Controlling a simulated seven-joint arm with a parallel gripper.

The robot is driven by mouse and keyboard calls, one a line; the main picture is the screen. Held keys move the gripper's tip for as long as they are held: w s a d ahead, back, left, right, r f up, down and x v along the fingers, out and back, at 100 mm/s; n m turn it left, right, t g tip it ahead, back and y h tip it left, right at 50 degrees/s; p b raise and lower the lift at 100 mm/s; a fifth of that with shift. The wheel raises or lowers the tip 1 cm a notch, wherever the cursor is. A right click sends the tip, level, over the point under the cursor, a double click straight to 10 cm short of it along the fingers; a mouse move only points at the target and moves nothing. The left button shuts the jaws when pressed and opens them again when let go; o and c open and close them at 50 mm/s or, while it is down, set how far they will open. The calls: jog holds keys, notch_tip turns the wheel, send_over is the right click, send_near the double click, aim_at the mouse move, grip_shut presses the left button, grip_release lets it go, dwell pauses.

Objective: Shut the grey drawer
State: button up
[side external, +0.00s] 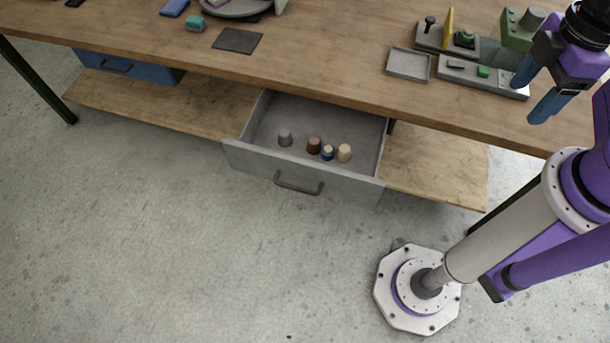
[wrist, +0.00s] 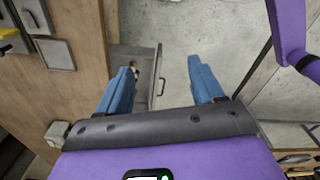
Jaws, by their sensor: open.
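The grey drawer (side external: 230,157) hangs under the wooden workbench and is pulled well out, with its dark bar handle (side external: 298,184) on the front. Several small pegs (side external: 314,146) in grey, brown, blue and cream stand inside it. My gripper (side external: 535,98) is above the right end of the bench, high and well to the right of the drawer. Its blue fingers are apart with nothing between them. In the wrist view the gripper (wrist: 165,85) shows open fingers, with the drawer's handle (wrist: 161,86) visible beyond and between them and part of the drawer hidden behind the left finger.
A blue drawer (side external: 120,66) sits shut at the left under the bench (side external: 310,65). Grey trays and fixtures (side external: 470,70) with green parts stand on the bench near my gripper. A lower wooden shelf (side external: 435,175) runs beneath. The floor before the drawer is clear.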

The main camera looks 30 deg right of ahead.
jog(key=c, duration=1)
jog(key=shift+a, duration=0.15)
grip_shut()
jog(key=w+a+f+n+t+h, duration=0.2)
jog(key=a+f+n+h, duration=0.1)
jog(key=a+f+n, duration=0.8)
jog(key=w+a+f+n+t+h, duration=0.25)
jog(key=a+f+n, duration=0.55)
jog(key=a+n, duration=0.45)
jog(key=n+t+h, duration=0.2)
jog(key=n, duration=0.6)
send_near(363, 187)
jog(key=shift+n+y, duration=0.25)
jog(key=shift+n, duration=0.2)
jog(key=x, duration=0.5)
jog(key=shift+s+f, duration=0.2)
jog(key=shift+f, duration=0.15)
jog(key=shift+w+d, duration=0.4)
